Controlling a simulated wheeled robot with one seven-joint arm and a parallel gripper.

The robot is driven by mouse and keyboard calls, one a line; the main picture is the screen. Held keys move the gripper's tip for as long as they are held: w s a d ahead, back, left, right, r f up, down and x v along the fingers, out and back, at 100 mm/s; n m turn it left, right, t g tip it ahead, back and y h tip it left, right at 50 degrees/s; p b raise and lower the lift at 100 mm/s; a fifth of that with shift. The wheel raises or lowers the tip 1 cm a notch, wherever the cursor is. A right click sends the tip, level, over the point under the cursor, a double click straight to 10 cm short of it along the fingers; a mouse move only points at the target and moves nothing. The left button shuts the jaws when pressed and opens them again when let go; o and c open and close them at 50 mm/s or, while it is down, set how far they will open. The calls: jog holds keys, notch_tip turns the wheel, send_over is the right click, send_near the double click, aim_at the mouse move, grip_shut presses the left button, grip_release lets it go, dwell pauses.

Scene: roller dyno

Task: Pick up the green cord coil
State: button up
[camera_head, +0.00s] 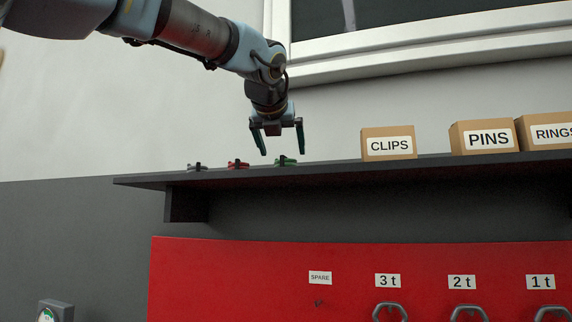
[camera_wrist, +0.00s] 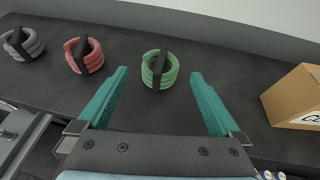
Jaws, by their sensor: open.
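The green cord coil (camera_head: 286,160) lies on the dark shelf, the rightmost of three coils. In the wrist view the green coil (camera_wrist: 148,70) has a black band across it and sits beyond the fingertips, roughly between them. My gripper (camera_head: 279,152) is above the shelf with its fingers pointing down, apart and empty. In the wrist view its two teal fingers (camera_wrist: 159,74) stand wide on either side of the picture's middle. The gripper is not touching the coil.
A red coil (camera_head: 238,163) and a grey coil (camera_head: 197,167) lie to the left on the shelf (camera_head: 140,181). A cardboard CLIPS box (camera_head: 375,154) stands to the right, with PINS (camera_head: 470,146) and RINGS (camera_head: 535,143) boxes beyond. A wall rises behind the shelf.

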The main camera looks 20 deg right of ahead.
aim_at(286, 162)
jog(key=shift+p+x, duration=1.2)
jog(key=shift+x, duration=2)
jog(key=shift+f, duration=0.1)
jog(key=c, duration=1.4)
